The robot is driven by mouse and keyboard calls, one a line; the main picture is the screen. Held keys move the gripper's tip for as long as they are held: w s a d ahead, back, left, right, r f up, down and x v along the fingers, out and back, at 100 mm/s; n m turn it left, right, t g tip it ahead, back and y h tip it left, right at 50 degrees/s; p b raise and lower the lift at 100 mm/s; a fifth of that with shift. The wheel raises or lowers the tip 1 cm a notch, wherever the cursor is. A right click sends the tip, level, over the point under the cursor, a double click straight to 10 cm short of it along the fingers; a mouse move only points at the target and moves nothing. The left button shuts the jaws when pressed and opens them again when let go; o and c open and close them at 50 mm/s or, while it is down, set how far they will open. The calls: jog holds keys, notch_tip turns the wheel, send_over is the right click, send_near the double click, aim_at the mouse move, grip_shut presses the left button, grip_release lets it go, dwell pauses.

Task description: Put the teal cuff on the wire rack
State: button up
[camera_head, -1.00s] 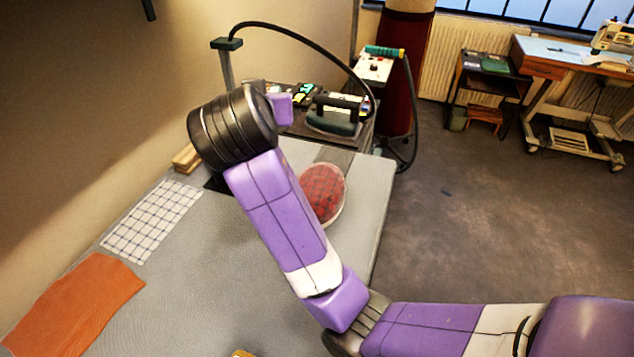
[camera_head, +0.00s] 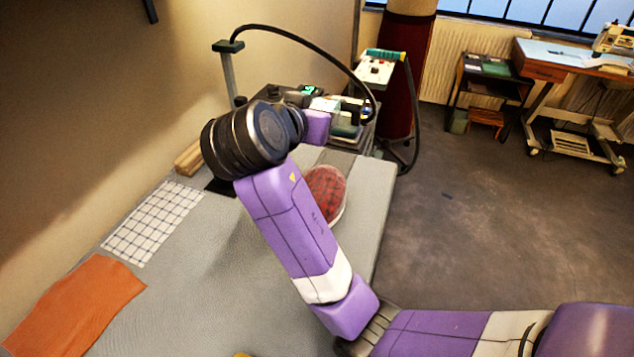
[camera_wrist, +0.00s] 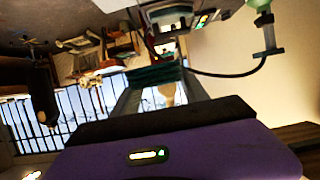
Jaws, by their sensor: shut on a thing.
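The teal cuff (camera_wrist: 155,76) shows in the wrist view as a dark teal band across the tips of my gripper (camera_wrist: 158,84). My gripper is shut on it and holds it up, clear of the table. In the head view my wrist and arm hide the fingers, and I cannot make out the cuff there. I cannot pick out the wire rack in either view; my arm covers part of the table's far end.
A red plaid pressing cushion (camera_head: 325,192) sits close beside my forearm. A white checked cloth (camera_head: 153,222) and an orange cloth (camera_head: 76,308) lie on the grey table (camera_head: 215,275) at left. A wooden block (camera_head: 188,158) lies by the wall. Equipment with a curved hose stands beyond.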

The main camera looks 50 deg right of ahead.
aim_at(316, 190)
notch_tip(316, 190, down, 17)
jog(key=shift+f+p, duration=0.1)
jog(key=shift+p, duration=0.25)
jog(key=shift+f, duration=0.2)
jog(key=o, duration=1.5)
jog(key=shift+r, duration=0.1)
